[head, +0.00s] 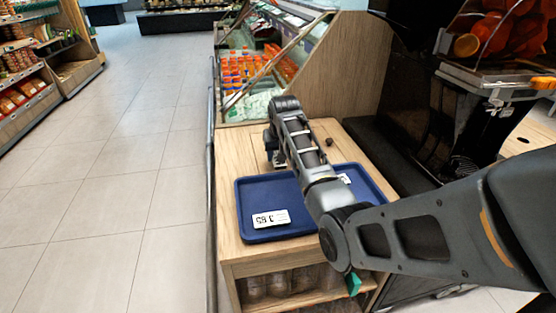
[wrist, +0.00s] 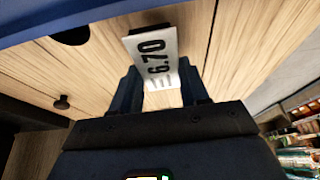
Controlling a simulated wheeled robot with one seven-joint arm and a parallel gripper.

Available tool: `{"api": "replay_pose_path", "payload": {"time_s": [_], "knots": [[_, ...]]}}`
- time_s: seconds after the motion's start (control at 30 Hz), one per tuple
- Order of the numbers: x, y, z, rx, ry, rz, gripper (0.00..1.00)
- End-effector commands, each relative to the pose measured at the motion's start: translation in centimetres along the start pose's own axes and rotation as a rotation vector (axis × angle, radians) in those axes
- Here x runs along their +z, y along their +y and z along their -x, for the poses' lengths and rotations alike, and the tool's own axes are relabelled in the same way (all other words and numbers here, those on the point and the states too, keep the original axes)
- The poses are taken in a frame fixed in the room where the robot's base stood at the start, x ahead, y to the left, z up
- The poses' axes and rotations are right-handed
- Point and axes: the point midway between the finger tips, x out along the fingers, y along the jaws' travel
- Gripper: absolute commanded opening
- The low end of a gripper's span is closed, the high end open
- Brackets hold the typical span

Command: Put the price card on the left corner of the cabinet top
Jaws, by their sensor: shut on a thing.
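The price card (wrist: 155,58), white with "6.70" on a dark backing, stands out between the two fingers of my gripper (wrist: 160,84) in the wrist view. My gripper is shut on it. The wooden cabinet top (wrist: 235,45) lies behind the card; whether they touch I cannot tell. In the head view, my gripper (head: 271,148) is low over the far left part of the cabinet top (head: 228,160), beyond the blue tray. My arm hides the held card there.
A blue tray (head: 245,200) lies on the cabinet top, with a white price card (head: 270,218) and another card (head: 345,178) on it. A small dark knob (head: 329,142) is right of my gripper. A glass display case with orange bottles (head: 240,68) stands behind. Open floor lies left.

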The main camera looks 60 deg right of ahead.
Motion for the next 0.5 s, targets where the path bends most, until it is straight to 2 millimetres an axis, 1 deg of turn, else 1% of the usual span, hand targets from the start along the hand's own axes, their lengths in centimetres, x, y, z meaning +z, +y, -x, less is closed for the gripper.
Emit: {"api": "replay_pose_path", "payload": {"time_s": [0.03, 0.13, 0.5], "knots": [[0.5, 0.1, -0.9, 0.001, -0.003, 0.0, 0.15], [0.9, 0.1, -1.9, 0.0, -0.002, -0.001, 0.15], [1.0, 0.0, -2.3, 0.0, -0.001, 0.0, 0.15]]}}
